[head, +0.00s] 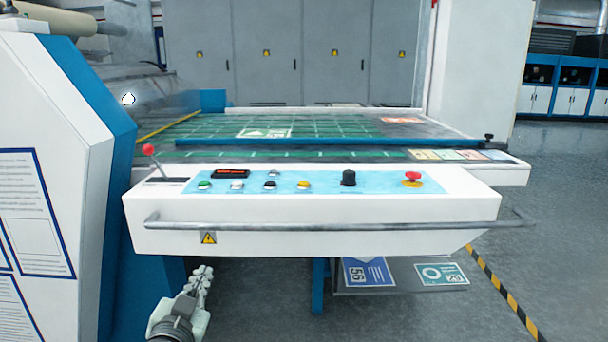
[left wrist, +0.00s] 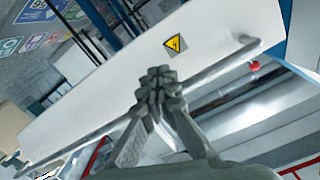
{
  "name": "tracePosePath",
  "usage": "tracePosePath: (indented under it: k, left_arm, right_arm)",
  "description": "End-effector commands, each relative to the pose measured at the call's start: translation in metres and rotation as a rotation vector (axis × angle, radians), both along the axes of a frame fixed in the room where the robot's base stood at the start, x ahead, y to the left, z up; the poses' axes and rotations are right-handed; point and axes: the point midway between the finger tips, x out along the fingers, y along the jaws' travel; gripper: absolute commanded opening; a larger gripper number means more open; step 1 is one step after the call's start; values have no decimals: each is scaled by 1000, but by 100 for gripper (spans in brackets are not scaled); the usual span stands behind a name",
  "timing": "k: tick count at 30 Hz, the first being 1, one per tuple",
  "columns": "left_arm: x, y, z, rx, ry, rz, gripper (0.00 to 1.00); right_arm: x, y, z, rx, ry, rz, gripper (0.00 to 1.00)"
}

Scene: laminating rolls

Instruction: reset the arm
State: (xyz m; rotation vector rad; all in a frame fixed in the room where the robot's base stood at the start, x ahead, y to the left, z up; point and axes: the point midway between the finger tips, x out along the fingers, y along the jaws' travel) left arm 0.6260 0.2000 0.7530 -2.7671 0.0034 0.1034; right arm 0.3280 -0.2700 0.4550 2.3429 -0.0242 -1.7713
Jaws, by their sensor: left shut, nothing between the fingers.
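My left gripper (head: 203,284) is low in the head view, in front of and below the white control panel (head: 420,238). Its fingers are closed together with nothing between them. In the left wrist view the left gripper (left wrist: 160,76) points at the panel's front face, near a yellow warning triangle (left wrist: 175,44) and the grey handrail (left wrist: 215,60). Whether it touches the panel cannot be told. My right gripper does not show in either view.
The panel carries buttons, a black knob (head: 348,178), a red stop button (head: 412,176) and a red-knobbed lever (head: 149,150). A white and blue machine housing (head: 60,130) stands at left. A lower shelf (head: 400,285) holds signs. Floor (head: 560,230) at right is clear.

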Motion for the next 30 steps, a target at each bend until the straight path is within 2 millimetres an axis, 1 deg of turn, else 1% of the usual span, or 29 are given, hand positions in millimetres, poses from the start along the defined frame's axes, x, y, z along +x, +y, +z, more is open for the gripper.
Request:
tracePosePath:
  k: [1,2,3,5,6,8,9,11,12,14,15,18,21,24,29,30]
  left_arm:
    - [-13,12,-36,-14,101,39,0]
    - [-22,19,-57,-19,161,61,0]
    - [-34,28,-83,-27,242,90,0]
    - [-57,39,-122,-37,362,127,0]
    - [-75,45,-147,-43,442,148,0]
    - [-103,53,-182,-53,563,176,0]
    - [-124,58,-204,-59,643,192,0]
    - [-157,63,-234,-67,762,211,0]
    - [-179,65,-251,-73,836,220,0]
    - [-210,68,-272,-81,937,231,0]
    - [-230,68,-284,-86,996,235,0]
    - [-267,69,-304,-96,1110,240,0]
    - [-290,69,-313,-103,1177,240,0]
    - [-299,69,-317,-105,1203,240,0]
    - [-299,69,-317,-105,1204,241,0]
    - [-299,69,-317,-105,1204,241,0]
  right_arm:
    - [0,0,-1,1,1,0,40]
    - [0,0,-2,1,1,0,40]
    - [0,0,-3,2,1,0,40]
    - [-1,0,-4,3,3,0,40]
    - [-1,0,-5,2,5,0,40]
    - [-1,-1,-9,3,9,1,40]
    - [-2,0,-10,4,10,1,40]
    - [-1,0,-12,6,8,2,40]
    - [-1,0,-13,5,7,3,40]
    - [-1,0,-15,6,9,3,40]
    - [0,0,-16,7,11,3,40]
    - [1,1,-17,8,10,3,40]
    - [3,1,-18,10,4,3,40]
    - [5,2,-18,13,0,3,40]
    - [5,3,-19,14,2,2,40]
    - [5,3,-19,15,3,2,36]
